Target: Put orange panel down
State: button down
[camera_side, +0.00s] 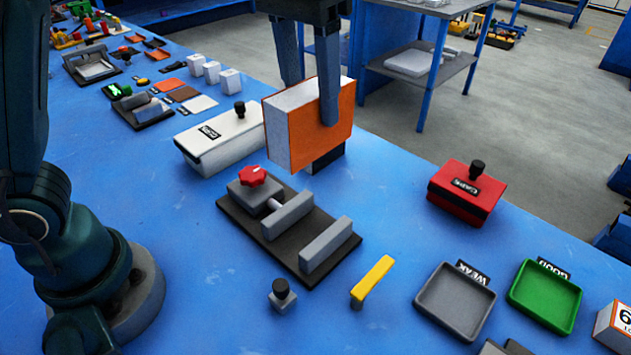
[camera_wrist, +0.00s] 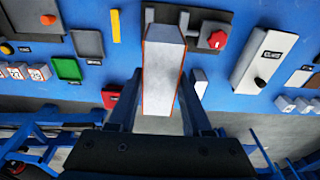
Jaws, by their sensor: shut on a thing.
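The orange panel (camera_side: 335,112) is a thick block with orange faces and a pale grey core. My gripper (camera_side: 308,105) is shut on it, with one finger on the near orange face and the other behind it. In the wrist view the panel (camera_wrist: 161,72) stands between the two fingers (camera_wrist: 160,105), its pale edge facing the camera. In the side view it is upright, behind the dark clamp fixture (camera_side: 290,228). A small dark block (camera_side: 327,160) shows just under its right part; I cannot tell whether they touch.
The fixture has a red knob (camera_side: 252,176) and two grey bars. A white lidded case (camera_side: 220,138) stands to the left. A red case (camera_side: 466,192), grey tray (camera_side: 455,299) and green tray (camera_side: 545,296) stand to the right. A yellow bar (camera_side: 372,280) lies in front.

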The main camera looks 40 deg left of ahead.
jog(key=shift+f, duration=0.1)
notch_tip(320, 180, down, 18)
jog(key=shift+r, duration=0.25)
dwell(0.5)
jog(key=shift+c, duration=1.7)
grip_release()
